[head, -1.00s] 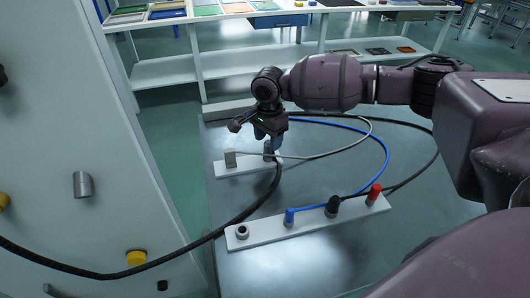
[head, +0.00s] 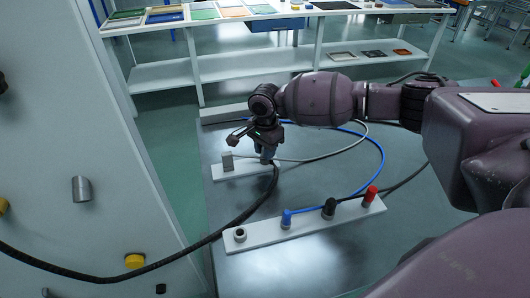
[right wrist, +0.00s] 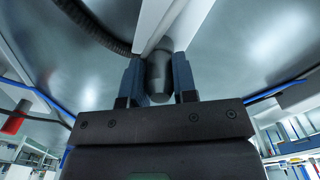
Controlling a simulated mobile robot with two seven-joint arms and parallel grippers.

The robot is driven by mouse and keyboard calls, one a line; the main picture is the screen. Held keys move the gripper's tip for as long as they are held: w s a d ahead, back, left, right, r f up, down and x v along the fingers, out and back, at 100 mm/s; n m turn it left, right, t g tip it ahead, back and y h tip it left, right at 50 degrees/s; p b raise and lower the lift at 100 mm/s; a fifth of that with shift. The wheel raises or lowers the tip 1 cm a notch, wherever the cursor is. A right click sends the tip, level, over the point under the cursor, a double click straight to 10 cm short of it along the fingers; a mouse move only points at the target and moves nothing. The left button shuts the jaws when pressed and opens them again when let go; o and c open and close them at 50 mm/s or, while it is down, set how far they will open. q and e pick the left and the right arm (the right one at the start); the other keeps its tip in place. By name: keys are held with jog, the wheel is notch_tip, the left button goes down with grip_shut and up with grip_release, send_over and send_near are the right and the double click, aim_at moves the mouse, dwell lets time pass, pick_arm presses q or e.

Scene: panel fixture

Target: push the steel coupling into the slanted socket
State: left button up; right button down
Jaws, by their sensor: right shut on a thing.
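My right gripper (head: 266,156) is low over the short white strip (head: 243,171) on the grey table. It is shut on a dark grey cylinder (right wrist: 159,76), which looks like the steel coupling. The wrist view shows it upright between both blue-grey fingers. In the head view the fingers mostly hide it. A short grey cylinder (head: 82,189) juts out at a tilt from the pale panel at left; I cannot tell for sure whether it is the slanted socket. My left gripper is not in view.
A thick black hose (head: 225,230) sweeps from the left to the right gripper. A longer white strip (head: 265,233) carries a ring, blue plug (head: 286,218), black plug (head: 329,208) and red plug (head: 370,195). A grey block (head: 228,161) stands left of the gripper. A yellow knob (head: 134,261) is on the panel.

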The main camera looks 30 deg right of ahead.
jog(key=c, duration=1.6)
grip_release()
grip_shut()
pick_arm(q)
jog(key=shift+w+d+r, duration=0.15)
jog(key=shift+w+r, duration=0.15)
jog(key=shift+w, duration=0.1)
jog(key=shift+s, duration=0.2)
pick_arm(e)
jog(key=shift+r, duration=0.15)
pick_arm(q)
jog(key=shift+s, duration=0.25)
pick_arm(e)
jog(key=shift+r, duration=0.15)
pick_arm(q)
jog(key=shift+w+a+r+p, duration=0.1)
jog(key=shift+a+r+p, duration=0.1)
jog(key=shift+p, duration=0.1)
pick_arm(e)
jog(key=shift+r, duration=0.1)
jog(key=shift+r, duration=0.25)
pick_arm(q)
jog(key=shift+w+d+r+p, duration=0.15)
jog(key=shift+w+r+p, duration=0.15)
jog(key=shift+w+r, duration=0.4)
